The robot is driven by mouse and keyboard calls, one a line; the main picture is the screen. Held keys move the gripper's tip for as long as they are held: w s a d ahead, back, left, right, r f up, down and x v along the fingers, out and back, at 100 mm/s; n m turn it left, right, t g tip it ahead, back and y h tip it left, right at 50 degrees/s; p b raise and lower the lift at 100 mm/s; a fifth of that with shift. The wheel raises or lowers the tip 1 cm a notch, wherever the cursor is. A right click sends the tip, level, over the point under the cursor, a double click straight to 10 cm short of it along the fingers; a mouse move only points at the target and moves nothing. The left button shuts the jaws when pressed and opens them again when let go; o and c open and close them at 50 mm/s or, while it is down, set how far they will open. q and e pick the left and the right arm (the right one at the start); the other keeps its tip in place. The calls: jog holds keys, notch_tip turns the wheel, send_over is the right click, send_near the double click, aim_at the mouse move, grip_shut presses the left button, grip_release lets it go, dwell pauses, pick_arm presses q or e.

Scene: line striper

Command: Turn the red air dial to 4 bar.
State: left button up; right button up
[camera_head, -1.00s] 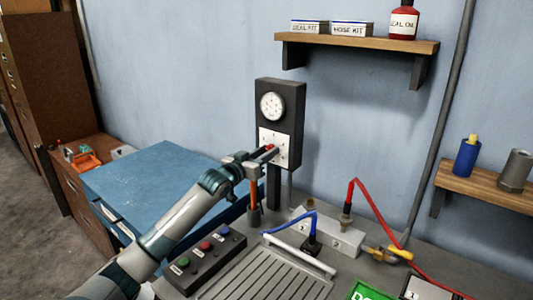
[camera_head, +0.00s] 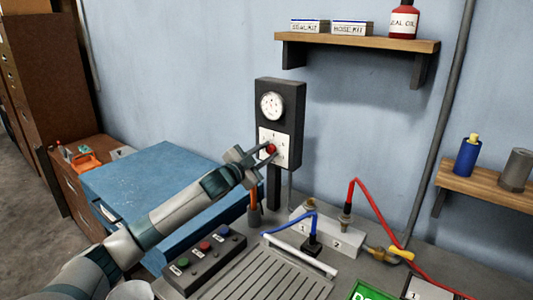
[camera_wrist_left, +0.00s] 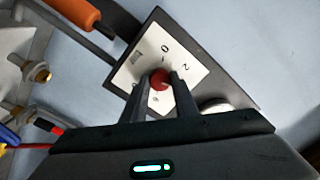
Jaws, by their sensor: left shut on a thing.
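The red air dial (camera_head: 271,149) sits on a white number plate (camera_head: 266,158) on the lower part of a dark upright panel (camera_head: 292,118). My left gripper (camera_head: 264,153) reaches it from the left and is shut on the dial. In the left wrist view the red dial (camera_wrist_left: 160,79) is between the two fingertips (camera_wrist_left: 160,86), and the plate (camera_wrist_left: 178,58) shows a 0 and a 2. The fingers hide part of the scale, and I cannot tell the dial's setting. A round white gauge (camera_head: 272,105) is above the plate; its reading is too small to tell. My right gripper is out of view.
An orange-handled tool (camera_head: 254,207) stands below my gripper. A button box (camera_head: 205,250), a manifold block (camera_head: 330,235) and blue (camera_head: 290,226) and red (camera_head: 370,205) hoses are on the bench. A shelf (camera_head: 357,42) is above right.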

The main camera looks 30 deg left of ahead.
pick_arm(q)
jog(key=shift+m, duration=2.1)
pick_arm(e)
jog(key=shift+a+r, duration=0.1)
pick_arm(q)
jog(key=o, duration=1.1)
jog(key=shift+c, duration=0.2)
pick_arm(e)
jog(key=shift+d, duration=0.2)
pick_arm(q)
jog(key=shift+s+a+f+b, duration=0.1)
jog(key=shift+s+f+b, duration=0.2)
jog(key=shift+s, duration=0.45)
jog(key=s+a+b, duration=0.1)
jog(key=s+b, duration=0.5)
jog(key=s, duration=0.9)
jog(key=shift+s, duration=0.4)
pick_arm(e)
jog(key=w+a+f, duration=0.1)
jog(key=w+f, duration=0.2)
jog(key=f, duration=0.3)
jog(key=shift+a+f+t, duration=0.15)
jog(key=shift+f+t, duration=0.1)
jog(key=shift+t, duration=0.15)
